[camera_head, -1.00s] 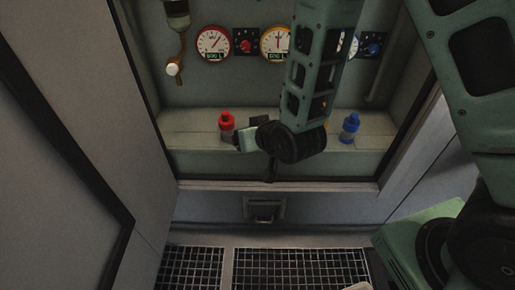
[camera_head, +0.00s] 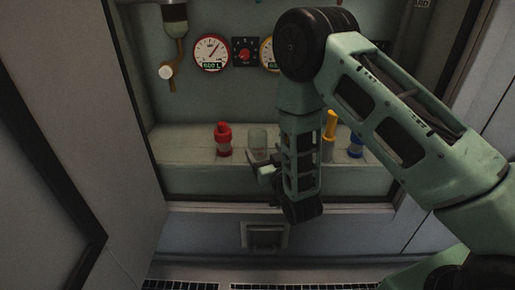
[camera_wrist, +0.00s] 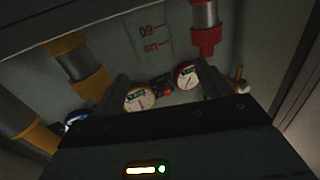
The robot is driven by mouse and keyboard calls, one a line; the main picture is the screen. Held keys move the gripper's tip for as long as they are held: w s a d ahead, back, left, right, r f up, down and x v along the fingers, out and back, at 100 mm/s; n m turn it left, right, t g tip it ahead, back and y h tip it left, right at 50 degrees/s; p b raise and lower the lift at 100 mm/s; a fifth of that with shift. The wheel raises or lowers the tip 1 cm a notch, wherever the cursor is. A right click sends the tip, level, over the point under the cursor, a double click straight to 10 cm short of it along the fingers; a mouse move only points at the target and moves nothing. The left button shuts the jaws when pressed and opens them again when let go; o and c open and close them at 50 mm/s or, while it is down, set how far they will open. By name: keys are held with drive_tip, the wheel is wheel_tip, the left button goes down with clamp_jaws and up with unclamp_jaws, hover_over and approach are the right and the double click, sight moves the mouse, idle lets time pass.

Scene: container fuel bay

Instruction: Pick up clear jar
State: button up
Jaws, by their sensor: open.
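The clear jar (camera_head: 258,140) stands upright on the recessed ledge, just right of a red bottle. It looks see-through and colourless. My gripper (camera_head: 262,171) is just in front of and below the jar, near the ledge's front edge. Its jaws are open and nothing shows between them. Part of the jar's lower end is hidden by the gripper. I cannot tell from the head view whether the gripper touches the jar.
A red bottle (camera_head: 223,140) stands left of the jar. A yellow bottle (camera_head: 329,136) and a blue bottle (camera_head: 356,146) stand right of my forearm. Gauges (camera_head: 211,52) and a hanging pipe with a valve (camera_head: 167,72) are on the back wall. The ledge (camera_head: 185,148) is clear at left.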

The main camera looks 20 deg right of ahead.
sight(255, 133)
drive_tip(key=w, duration=0.4)
drive_tip(key=shift+w+a+b, duration=0.15)
drive_tip(key=shift+w+b, duration=1)
drive_tip(key=shift+w, duration=1.9)
drive_tip(key=c, duration=1.1)
